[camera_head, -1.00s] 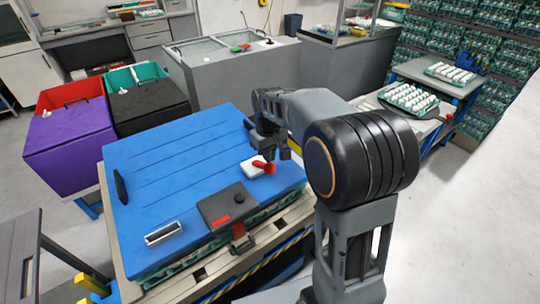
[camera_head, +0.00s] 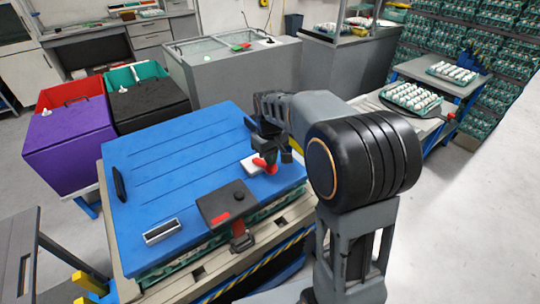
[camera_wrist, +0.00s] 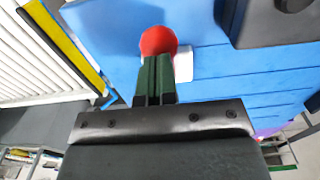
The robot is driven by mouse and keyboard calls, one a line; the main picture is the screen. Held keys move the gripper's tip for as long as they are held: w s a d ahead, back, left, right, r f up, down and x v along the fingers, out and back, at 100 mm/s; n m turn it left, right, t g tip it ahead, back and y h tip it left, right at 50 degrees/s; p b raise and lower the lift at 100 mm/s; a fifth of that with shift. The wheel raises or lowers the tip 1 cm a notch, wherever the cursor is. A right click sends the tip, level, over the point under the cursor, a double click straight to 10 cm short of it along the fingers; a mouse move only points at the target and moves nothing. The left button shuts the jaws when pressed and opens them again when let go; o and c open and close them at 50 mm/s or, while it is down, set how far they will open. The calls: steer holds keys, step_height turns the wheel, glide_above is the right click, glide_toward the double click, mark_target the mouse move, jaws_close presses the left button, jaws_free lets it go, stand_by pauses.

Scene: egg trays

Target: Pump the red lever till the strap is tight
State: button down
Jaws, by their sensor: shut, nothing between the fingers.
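The red lever (camera_head: 266,161) sits on a small white block (camera_head: 252,164) on the blue lid (camera_head: 180,165). In the wrist view the lever's round red end (camera_wrist: 158,41) shows just beyond my fingertips, with the white block (camera_wrist: 183,63) beside it. My gripper (camera_head: 270,152) is shut with nothing between its fingers, close to the lever; its fingers (camera_wrist: 154,70) are together in the wrist view. I cannot tell whether they touch the lever.
A dark box with a red mark (camera_head: 227,204) and a metal-framed slot (camera_head: 162,231) are on the lid near its front edge. A black handle (camera_head: 119,184) is at its left side. Purple (camera_head: 68,145) and black (camera_head: 151,108) bins stand behind left.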

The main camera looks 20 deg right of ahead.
steer(key=shift+s+d+f+b, duration=0.15)
steer(key=shift+f+b, duration=0.45)
steer(key=shift+f, duration=0.35)
steer(key=shift+s+a+f+b, duration=0.1)
steer(key=shift+f+b, duration=0.5)
steer(key=shift+f, duration=0.35)
steer(key=shift+w+r+p, duration=0.15)
steer(key=shift+r+p, duration=0.7)
steer(key=shift+r, duration=0.1)
steer(key=shift+w+r+p, duration=0.2)
steer(key=shift+r+p, duration=0.7)
steer(key=shift+r, duration=0.1)
steer(key=shift+w+r+p, duration=0.15)
steer(key=shift+r+p, duration=0.7)
steer(key=shift+r, duration=0.1)
steer(key=shift+s+r, duration=0.25)
steer(key=shift+s, duration=0.05)
steer(key=s+r+m+t, duration=0.2)
steer(key=s+m+t, duration=0.1)
steer(key=s, duration=1.4)
steer(key=shift+r+m+t, duration=0.3)
steer(key=shift+t, duration=0.2)
